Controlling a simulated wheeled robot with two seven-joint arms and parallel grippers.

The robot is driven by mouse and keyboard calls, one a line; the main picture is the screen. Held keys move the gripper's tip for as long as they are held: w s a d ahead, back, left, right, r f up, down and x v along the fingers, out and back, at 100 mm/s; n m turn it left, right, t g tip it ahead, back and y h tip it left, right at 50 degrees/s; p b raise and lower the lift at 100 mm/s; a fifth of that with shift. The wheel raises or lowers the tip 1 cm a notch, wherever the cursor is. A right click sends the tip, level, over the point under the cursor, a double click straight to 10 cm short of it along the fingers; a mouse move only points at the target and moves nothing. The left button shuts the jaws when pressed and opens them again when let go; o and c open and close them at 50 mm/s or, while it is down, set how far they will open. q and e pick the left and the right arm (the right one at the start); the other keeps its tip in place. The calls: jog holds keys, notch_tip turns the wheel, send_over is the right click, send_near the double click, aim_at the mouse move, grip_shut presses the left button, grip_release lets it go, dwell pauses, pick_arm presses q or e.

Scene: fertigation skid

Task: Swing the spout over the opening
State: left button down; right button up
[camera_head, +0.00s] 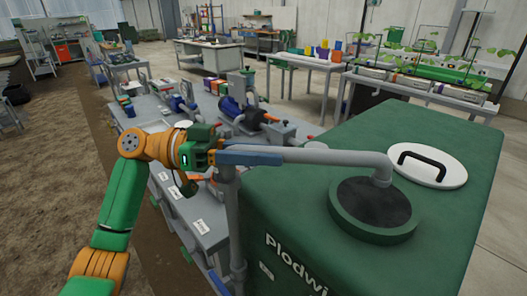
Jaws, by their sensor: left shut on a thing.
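The spout (335,157) is a grey pipe that runs right from the top of an upright grey post (233,225) and turns down at its far end. Its down-turned end shows over the back part of the dark round opening (370,207) in the green tank (300,212); the exact height above it is hard to tell. A blue section (252,158) lies along the spout near the post. My left gripper (217,152) is shut on the spout at this blue section; its fingertips are hard to make out. My right gripper is not in view.
A white round lid (428,165) with a black handle lies on the tank top behind the opening. A grey bench (207,215) with pumps and pipes stands left of the tank. Plant trays (420,85) stand on a table behind. Bare soil is at the left.

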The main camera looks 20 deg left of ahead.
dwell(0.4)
pick_arm(q)
jog(key=c, duration=0.6)
grip_release()
jog(key=shift+s+d, duration=0.1)
jog(key=a, duration=0.2)
jog(key=a+b, duration=0.1)
jog(key=a, duration=0.1)
jog(key=a+b, duration=0.1)
jog(key=a, duration=0.1)
jog(key=shift+s+a+f, duration=0.1)
jog(key=shift+s+a, duration=0.1)
jog(key=shift+s, duration=0.15)
jog(key=shift+s+a, duration=0.1)
jog(key=shift+a, duration=0.3)
jog(key=shift+d, duration=0.1)
